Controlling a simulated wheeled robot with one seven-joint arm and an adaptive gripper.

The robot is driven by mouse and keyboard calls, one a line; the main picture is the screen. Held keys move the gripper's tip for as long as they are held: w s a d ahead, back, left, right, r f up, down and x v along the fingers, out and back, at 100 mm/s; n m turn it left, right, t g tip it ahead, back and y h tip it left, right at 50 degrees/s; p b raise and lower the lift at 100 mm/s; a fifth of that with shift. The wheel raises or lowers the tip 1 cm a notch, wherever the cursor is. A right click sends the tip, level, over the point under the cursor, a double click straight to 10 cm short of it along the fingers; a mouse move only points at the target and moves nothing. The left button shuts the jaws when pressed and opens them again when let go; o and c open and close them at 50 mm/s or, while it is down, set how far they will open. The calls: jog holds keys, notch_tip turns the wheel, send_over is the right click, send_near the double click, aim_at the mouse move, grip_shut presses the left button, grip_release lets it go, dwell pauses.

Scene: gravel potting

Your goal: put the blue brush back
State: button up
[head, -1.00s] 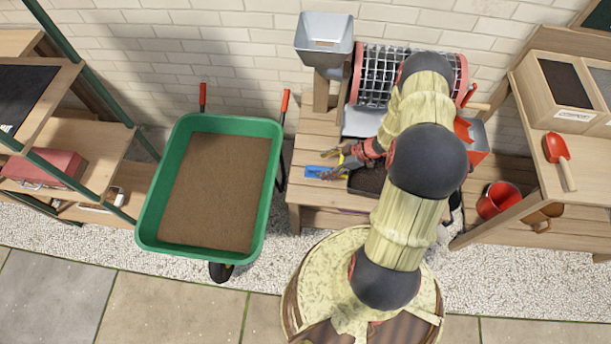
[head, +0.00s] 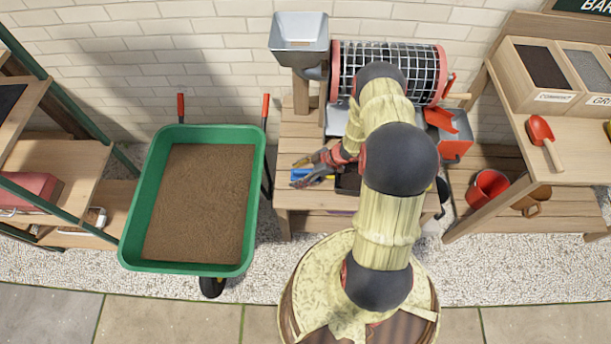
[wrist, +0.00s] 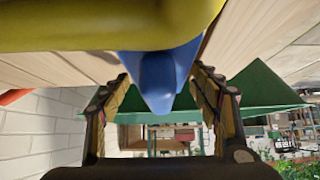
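The blue brush (head: 311,177) is at the left part of the wooden bench's top, left of the dark tray. My gripper (head: 303,169) reaches left over the bench, with its fingers at the brush and hiding part of it. In the wrist view the blue brush (wrist: 158,75) shows as a blue tapering piece between the two spread fingers (wrist: 160,92). I see no clear grip on it. A yellow piece (wrist: 100,25) crosses the top of the wrist view, close to the camera; I cannot tell what it belongs to.
A green wheelbarrow (head: 130,225) full of brown soil stands left of the bench (head: 300,130). A mesh drum (head: 425,65) and metal hopper (head: 298,32) are at the bench's back. A red bucket (head: 486,188) is at the right, with a red scoop (head: 541,130) above it.

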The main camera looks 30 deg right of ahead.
jog(key=shift+c, duration=1.2)
jog(key=c, duration=1.1)
